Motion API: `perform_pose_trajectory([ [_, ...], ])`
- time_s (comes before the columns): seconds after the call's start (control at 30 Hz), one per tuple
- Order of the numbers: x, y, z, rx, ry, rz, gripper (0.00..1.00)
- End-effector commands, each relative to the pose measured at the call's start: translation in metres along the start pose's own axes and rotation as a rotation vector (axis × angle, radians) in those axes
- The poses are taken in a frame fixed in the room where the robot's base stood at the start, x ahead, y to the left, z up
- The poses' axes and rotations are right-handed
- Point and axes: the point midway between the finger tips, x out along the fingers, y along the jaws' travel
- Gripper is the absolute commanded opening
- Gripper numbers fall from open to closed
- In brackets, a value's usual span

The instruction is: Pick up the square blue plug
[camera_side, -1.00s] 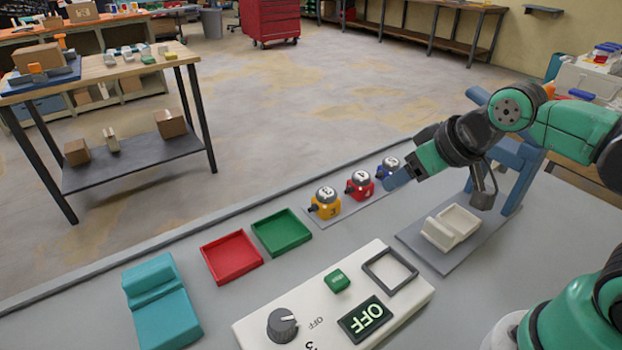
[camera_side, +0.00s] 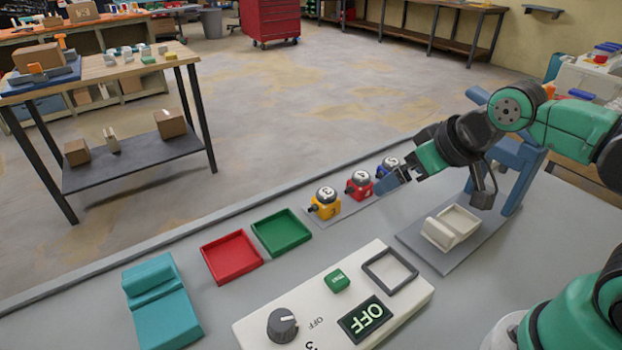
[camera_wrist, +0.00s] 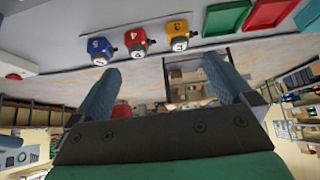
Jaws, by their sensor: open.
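The blue unit (camera_wrist: 101,51) shows at upper left in the wrist view, marked 5.
A red unit (camera_side: 360,187) and a yellow unit (camera_side: 325,206) stand beside the blue one. Red (camera_side: 231,257) and green (camera_side: 281,232) trays, a teal block (camera_side: 165,312), a control panel reading OFF (camera_side: 415,292) and a white holder (camera_side: 452,227) share the bench.

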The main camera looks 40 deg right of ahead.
Motion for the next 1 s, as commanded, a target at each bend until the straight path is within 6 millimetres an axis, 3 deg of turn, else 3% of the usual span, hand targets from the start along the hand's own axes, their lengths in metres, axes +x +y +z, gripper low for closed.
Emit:
perform_pose_trajectory([
  [0.17, 0.000, 0.008, -0.015, 0.001, -0.048, 0.015, 1.00],
  [0.33, 0.011, 0.029, -0.046, 0.004, -0.170, 0.042, 1.00],
  [0.6, 0.056, 0.077, -0.083, 0.019, -0.388, 0.054, 1.00],
  [0.8, 0.099, 0.114, -0.086, 0.035, -0.529, 0.037, 1.00],
  [1.0, 0.125, 0.135, -0.079, 0.045, -0.607, 0.018, 1.00],
])
